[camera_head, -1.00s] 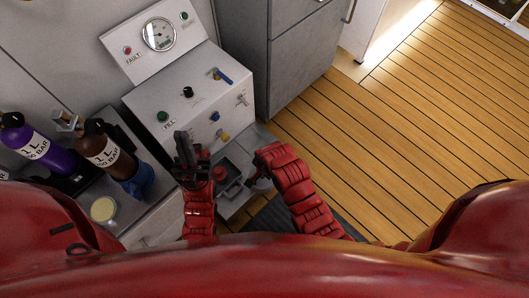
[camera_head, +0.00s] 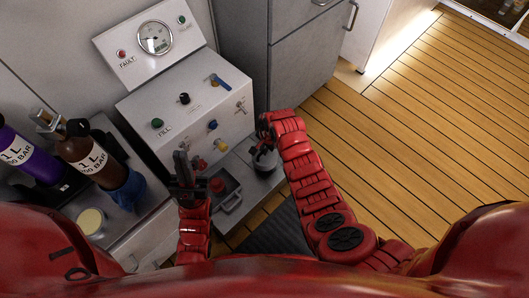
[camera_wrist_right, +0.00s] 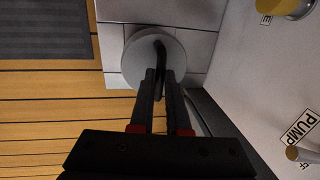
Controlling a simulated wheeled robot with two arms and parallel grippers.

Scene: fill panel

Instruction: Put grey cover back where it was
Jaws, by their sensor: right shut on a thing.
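The grey cover (camera_head: 265,159) is a round disc with a dark curved handle, at the right end of the low ledge in the head view. In the right wrist view, the cover (camera_wrist_right: 143,70) lies under my fingers. My right gripper (camera_wrist_right: 160,75) is shut on its handle; whether the cover touches the ledge, I cannot tell. My left gripper (camera_head: 183,165) is above the ledge in front of the panel, away from the cover; its jaw opening is unclear. A square grey recess (camera_head: 233,205) with a red part inside is left of the cover.
The white fill panel (camera_head: 180,120) with knobs and a gauge stands behind the ledge. A brown bottle (camera_head: 90,155) and a purple bottle (camera_head: 30,160) are at left. A grey cabinet (camera_head: 300,60) stands behind right. Wooden floor (camera_head: 400,130) is clear at right.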

